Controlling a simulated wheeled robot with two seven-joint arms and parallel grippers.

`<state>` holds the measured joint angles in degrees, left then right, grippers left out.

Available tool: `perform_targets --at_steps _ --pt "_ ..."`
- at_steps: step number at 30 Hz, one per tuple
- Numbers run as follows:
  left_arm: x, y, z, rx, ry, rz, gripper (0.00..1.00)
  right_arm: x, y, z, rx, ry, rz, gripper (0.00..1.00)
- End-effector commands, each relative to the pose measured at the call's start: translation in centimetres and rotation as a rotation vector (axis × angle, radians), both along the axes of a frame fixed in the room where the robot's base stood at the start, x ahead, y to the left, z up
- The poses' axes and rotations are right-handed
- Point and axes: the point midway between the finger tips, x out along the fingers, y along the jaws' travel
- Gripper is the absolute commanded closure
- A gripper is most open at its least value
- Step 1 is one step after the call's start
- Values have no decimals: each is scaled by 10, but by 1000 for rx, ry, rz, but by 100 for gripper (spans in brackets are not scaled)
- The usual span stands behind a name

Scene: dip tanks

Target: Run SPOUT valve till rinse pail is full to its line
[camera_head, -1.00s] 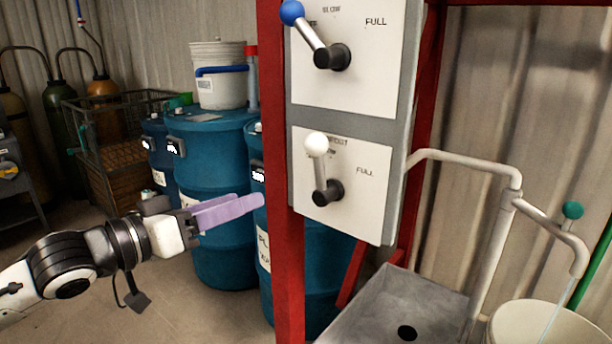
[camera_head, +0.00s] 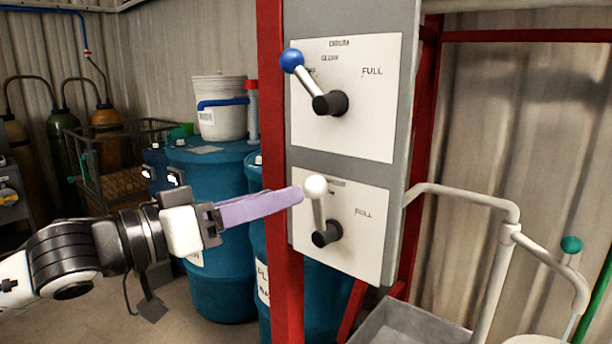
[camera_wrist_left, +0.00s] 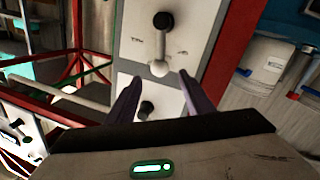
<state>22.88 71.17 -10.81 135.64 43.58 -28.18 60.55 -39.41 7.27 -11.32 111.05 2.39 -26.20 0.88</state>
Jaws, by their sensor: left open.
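The lower valve lever has a white knob (camera_head: 315,186) and points up from its black hub (camera_head: 326,233); its panel's top label is too blurred to read, but FULL shows at the right. My left gripper (camera_head: 299,195), with purple fingers, is open right beside the knob. In the left wrist view the knob (camera_wrist_left: 160,68) shows between the two fingertips (camera_wrist_left: 160,77); contact cannot be told. The pail (camera_head: 535,340) is almost wholly cut off at the bottom right, so its line and level are hidden. The spout pipe (camera_head: 560,264) ends above it. My right gripper is not in view.
A second lever with a blue knob (camera_head: 291,61) sits on the panel above. A red post (camera_head: 283,130) stands just left of the panels. Blue drums (camera_head: 215,260) stand behind my left arm. A grey sink (camera_head: 420,325) lies below the panels.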

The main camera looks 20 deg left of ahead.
Motion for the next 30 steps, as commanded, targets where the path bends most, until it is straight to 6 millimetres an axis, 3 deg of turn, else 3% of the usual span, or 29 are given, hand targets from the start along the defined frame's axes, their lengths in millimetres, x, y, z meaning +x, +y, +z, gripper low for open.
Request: perform_targets --at_steps 3,12,25,30 --pt "14 -12 6 -6 -2 -6 53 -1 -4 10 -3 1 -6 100" --pt "50 -32 2 -2 0 -2 53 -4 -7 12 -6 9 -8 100" --pt "58 -38 -1 3 1 -2 53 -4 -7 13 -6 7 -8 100" --pt "58 -37 -1 2 1 -2 81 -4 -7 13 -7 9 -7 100"
